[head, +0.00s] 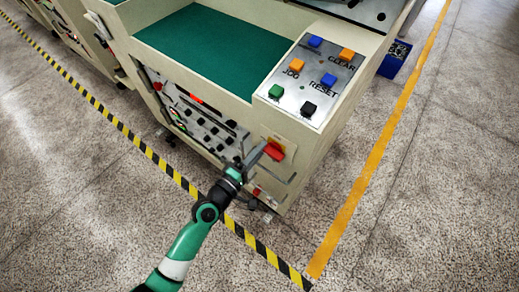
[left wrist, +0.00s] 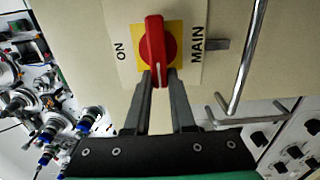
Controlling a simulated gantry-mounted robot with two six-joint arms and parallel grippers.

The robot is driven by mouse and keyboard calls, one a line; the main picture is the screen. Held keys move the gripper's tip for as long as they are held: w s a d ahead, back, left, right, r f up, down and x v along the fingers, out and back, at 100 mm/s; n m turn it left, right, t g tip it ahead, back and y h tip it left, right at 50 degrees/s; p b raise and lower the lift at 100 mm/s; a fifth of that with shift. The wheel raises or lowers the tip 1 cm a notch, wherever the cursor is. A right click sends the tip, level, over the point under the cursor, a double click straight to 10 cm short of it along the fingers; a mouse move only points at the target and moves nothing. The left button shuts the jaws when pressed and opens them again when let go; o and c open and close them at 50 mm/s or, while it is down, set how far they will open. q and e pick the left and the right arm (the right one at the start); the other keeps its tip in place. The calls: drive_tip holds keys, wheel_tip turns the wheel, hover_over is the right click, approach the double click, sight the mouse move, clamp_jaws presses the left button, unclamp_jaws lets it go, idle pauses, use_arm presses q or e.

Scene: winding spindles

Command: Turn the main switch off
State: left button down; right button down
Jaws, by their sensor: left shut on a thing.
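The main switch is a red knob (left wrist: 152,42) on a yellow square (left wrist: 174,46) with a white label plate reading ON on the left and MAIN on the right in the left wrist view. The knob stands lengthwise up and down in that view. In the head view the red switch (head: 274,151) sits on the machine's front, near its right corner. My left gripper (left wrist: 159,76) is shut on the lower end of the knob, one finger on each side. In the head view my left gripper (head: 255,157) reaches the switch from the lower left. My right gripper is not in view.
A control panel (head: 312,80) with several coloured buttons, including JOG, CLEAR and RESET, is above the switch. A metal bar handle (left wrist: 246,60) stands out right of the switch in the left wrist view. Black-and-yellow tape (head: 130,135) marks the floor in front.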

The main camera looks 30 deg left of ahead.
use_arm(q)
drive_tip(key=c, duration=0.8)
unclamp_jaws()
drive_tip(key=shift+o, duration=0.2)
drive_tip(key=s+a, duration=0.1)
drive_tip(key=s, duration=1)
drive_tip(key=shift+s+a, duration=0.25)
drive_tip(key=shift+a, duration=0.05)
